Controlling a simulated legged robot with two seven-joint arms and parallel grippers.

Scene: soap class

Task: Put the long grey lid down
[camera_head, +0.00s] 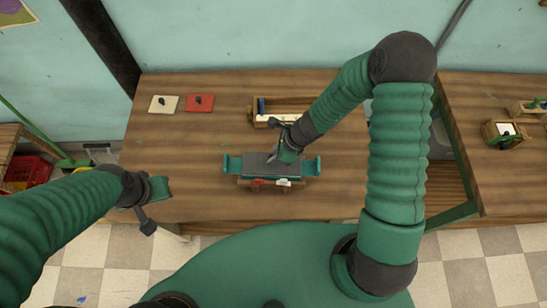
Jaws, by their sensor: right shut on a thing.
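The long grey lid (252,164) is a dark flat slab near the middle of the table. Red and white items (262,182) show at the holder's front edge. My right gripper (280,152) reaches down from the upper right and is shut on the lid, with its fingertips partly hidden. My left gripper (152,206) is at the table's front left edge, apart from the lid; its opening is unclear.
A wooden tray (290,100) with white and blue items stands behind the lid, partly hidden by my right arm. A white tile (163,104) and a red tile (199,103) with dark knobs lie at the back left.

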